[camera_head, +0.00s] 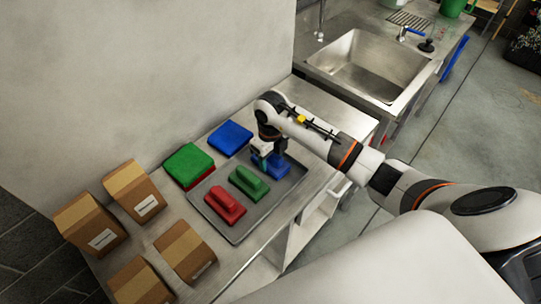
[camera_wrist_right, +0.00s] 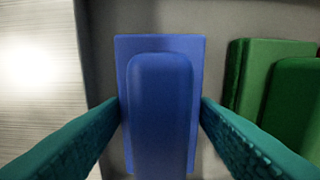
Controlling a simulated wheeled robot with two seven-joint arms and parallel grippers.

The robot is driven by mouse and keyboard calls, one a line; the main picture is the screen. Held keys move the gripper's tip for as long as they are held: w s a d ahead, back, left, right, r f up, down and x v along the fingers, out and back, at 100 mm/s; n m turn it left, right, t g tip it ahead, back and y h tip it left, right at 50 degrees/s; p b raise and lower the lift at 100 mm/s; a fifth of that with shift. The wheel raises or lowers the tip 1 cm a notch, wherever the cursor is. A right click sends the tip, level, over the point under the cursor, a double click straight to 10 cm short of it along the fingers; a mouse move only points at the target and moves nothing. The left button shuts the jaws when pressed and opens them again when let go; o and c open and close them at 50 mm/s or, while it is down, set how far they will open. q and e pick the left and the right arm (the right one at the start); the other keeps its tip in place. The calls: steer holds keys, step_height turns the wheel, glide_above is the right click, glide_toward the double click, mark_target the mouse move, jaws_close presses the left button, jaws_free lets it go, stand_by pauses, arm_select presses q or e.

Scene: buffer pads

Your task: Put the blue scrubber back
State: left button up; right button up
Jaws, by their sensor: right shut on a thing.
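The blue scrubber (camera_head: 273,165) is a block with a raised handle, at the far right end of the grey tray (camera_head: 237,236). My right gripper (camera_head: 267,155) comes down on it from above and is shut on it. In the right wrist view the two teal fingers of the gripper (camera_wrist_right: 160,106) press the sides of the blue scrubber (camera_wrist_right: 160,112). I cannot tell whether its base touches the tray. A green scrubber (camera_head: 249,182) and a red scrubber (camera_head: 224,205) sit beside it in the tray. My left gripper is not in view.
A blue pad (camera_head: 230,138) and a green pad on a red one (camera_head: 188,164) lie behind the tray by the wall. Several cardboard boxes (camera_head: 134,192) stand at the left. A metal sink (camera_head: 368,66) is at the back right.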

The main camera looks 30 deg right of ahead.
steer(key=shift+d+f, duration=0.1)
steer(key=shift+f, duration=0.2)
steer(key=shift+f, duration=0.1)
steer(key=o, duration=0.8)
steer(key=shift+o, duration=0.8)
steer(key=shift+r, duration=0.3)
step_height(320, 180, up, 10)
steer(key=b, duration=0.3)
steer(key=shift+r, duration=0.85)
